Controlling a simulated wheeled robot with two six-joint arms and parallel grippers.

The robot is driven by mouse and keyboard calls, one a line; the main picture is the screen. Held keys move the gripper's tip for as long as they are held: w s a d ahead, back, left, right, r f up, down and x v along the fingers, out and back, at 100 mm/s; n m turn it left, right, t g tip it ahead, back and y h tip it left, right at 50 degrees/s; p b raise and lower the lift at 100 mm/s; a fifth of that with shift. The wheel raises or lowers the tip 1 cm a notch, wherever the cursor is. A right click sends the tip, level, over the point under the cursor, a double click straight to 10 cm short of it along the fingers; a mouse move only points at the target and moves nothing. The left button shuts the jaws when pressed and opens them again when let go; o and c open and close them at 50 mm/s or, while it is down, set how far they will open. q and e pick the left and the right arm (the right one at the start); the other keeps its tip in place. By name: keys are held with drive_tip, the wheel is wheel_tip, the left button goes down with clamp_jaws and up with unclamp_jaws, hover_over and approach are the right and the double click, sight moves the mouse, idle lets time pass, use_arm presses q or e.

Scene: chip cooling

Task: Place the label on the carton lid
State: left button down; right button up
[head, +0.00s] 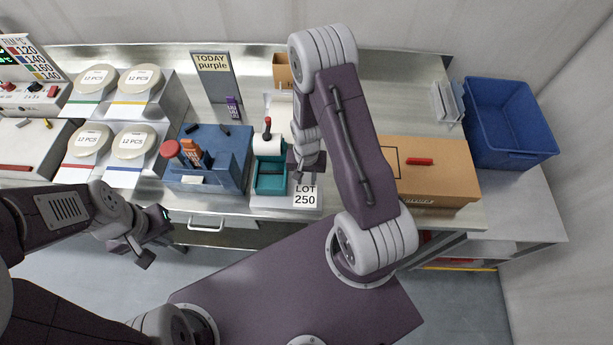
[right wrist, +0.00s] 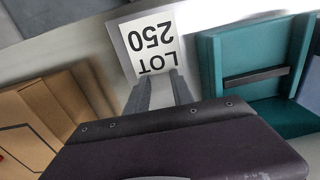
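The white label (head: 305,196) reads "LOT 250" and lies at the front end of the teal label printer's (head: 270,178) pale base. It also shows in the right wrist view (right wrist: 151,42). My right gripper (head: 306,177) is just behind the label, pointing down. In the right wrist view its two fingers (right wrist: 161,80) have a gap between them, with their tips at the label's edge; contact is unclear. The brown carton (head: 445,183) stands to the right, its lid bearing a black outline, partly hidden by my right arm. My left gripper (head: 148,243) is open and empty before the table.
A red object (head: 419,161) lies on the carton lid. A blue tool holder (head: 222,160) stands left of the printer. Several round-lidded tubs (head: 131,142) sit further left. A blue bin (head: 510,120) is at far right. A "TODAY purple" sign (head: 214,78) stands behind.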

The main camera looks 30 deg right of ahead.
drive_tip(key=o, duration=0.9)
drive_tip(key=shift+o, duration=0.2)
drive_tip(key=shift+r, duration=0.1)
